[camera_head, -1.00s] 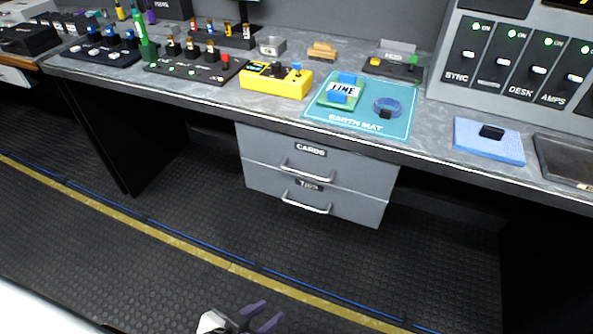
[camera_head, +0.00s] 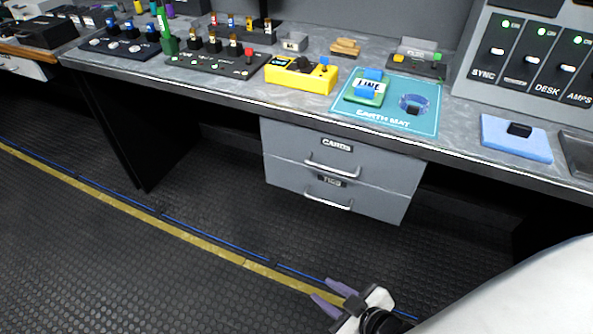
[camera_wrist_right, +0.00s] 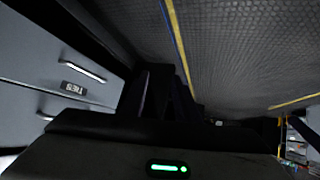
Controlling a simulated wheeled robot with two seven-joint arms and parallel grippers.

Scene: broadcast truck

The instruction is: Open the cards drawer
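The grey cards drawer (camera_head: 295,146) is the upper front under the desk in the head view, labelled CARDS, with a bar handle (camera_head: 332,171). It looks shut, flush above the TIES drawer (camera_head: 370,198). My right gripper (camera_head: 317,289) is over the floor in front of and below the drawers, its two purple fingers apart, empty, touching nothing. In the right wrist view, the TIES drawer (camera_wrist_right: 45,65) shows at the left with its handle; part of another handle (camera_wrist_right: 44,116) is cut off by my gripper's dark body. My left gripper is out of view.
The desk (camera_head: 225,92) juts over the drawers and carries a yellow box (camera_head: 300,78), a teal earth mat (camera_head: 385,118) and a blue pad (camera_head: 515,138). A black desk side panel (camera_head: 120,130) stands at left. The floor in front is clear.

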